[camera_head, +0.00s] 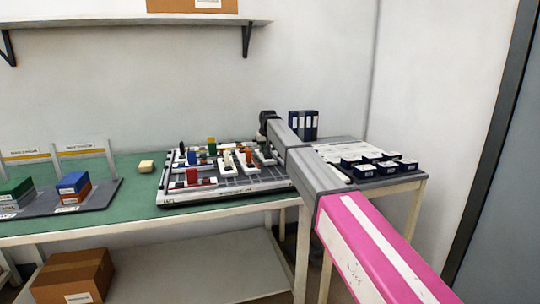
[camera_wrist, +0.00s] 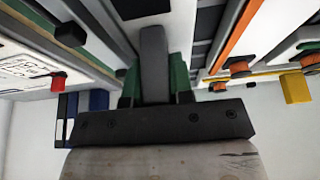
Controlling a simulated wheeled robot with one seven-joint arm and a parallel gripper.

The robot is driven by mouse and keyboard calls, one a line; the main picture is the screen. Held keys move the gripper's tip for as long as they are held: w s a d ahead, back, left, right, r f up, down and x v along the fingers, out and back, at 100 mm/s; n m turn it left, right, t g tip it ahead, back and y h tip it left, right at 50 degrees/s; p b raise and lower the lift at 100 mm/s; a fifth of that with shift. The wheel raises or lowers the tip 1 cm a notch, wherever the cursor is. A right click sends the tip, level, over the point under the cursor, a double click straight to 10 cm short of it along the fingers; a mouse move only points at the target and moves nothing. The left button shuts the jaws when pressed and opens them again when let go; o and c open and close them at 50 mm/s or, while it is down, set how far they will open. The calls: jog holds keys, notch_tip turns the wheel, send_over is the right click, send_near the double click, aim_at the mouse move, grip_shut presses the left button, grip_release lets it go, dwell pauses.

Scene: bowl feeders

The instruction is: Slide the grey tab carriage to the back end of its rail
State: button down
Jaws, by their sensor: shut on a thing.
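In the wrist view, my gripper (camera_wrist: 155,90) is shut on an upright grey tab (camera_wrist: 154,52), with a green fingertip on each side of it. The tab stands among the rails of the board. In the head view, my gripper (camera_head: 267,125) is at the back right part of the white and grey rail board (camera_head: 252,186). My arm hides that area, and I cannot make out the grey tab there. I cannot tell exactly where along its rail the carriage stands.
Other carriages with red (camera_head: 192,177), green and orange tabs stand left of my gripper. Dark blue boxes (camera_head: 365,171) sit on the table to the right, with binders (camera_head: 304,125) behind. A block tray (camera_head: 100,196) lies at the left. A shelf (camera_head: 120,22) overhangs the back wall.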

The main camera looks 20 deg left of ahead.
jog(key=w+a, duration=0.2)
jog(key=w, duration=0.1)
jog(key=w+a, duration=0.2)
jog(key=w, duration=0.2)
jog(key=w+a, duration=0.2)
jog(key=w, duration=0.2)
jog(key=shift+a, duration=0.35)
jog(key=c, duration=1)
grip_release()
jog(key=shift+w+a, duration=0.1)
jog(key=shift+r, duration=0.1)
jog(key=shift+s+r, duration=0.2)
jog(key=shift+s, duration=0.05)
jog(key=v, duration=1)
jog(key=shift+s, duration=0.1)
